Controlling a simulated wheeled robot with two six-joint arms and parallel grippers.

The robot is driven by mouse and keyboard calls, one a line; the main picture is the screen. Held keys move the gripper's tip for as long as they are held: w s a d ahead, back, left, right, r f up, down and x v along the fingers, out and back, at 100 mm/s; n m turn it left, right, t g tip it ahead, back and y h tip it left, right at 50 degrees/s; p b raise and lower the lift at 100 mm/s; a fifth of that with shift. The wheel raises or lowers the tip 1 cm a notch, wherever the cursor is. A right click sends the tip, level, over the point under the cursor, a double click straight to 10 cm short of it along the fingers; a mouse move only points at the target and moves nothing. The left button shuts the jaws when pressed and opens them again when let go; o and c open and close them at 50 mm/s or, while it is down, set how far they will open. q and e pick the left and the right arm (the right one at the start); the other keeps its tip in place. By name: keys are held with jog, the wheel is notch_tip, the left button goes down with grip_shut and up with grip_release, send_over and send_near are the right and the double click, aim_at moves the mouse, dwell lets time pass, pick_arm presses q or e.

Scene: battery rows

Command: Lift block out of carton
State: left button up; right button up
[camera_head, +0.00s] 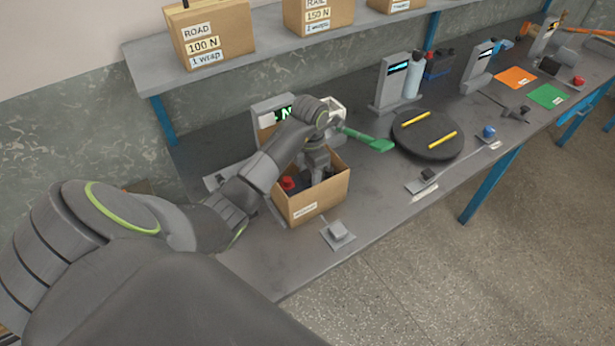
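An open brown carton (328,196) stands on the grey bench, with a small white label on its front wall. Inside it a dark block shows in part, with a red piece (288,183) at its left side. My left arm comes in from the left and bends down over the carton. My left gripper (318,172) points down into the carton, at or just above the dark block. Its fingertips are hidden by the carton wall and the dark contents, so I cannot tell whether they touch the block. My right gripper is not in view.
A round dark turntable (428,148) with two yellow strips is further right. A shelf (280,48) with labelled boxes hangs above. A small grey fixture (338,233) sits in front.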

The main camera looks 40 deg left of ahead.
pick_arm(q)
jog(key=shift+a+f, duration=0.1)
jog(key=shift+a, duration=0.05)
jog(key=c, duration=0.5)
grip_shut()
dwell(0.4)
jog(key=shift+w+a, duration=0.1)
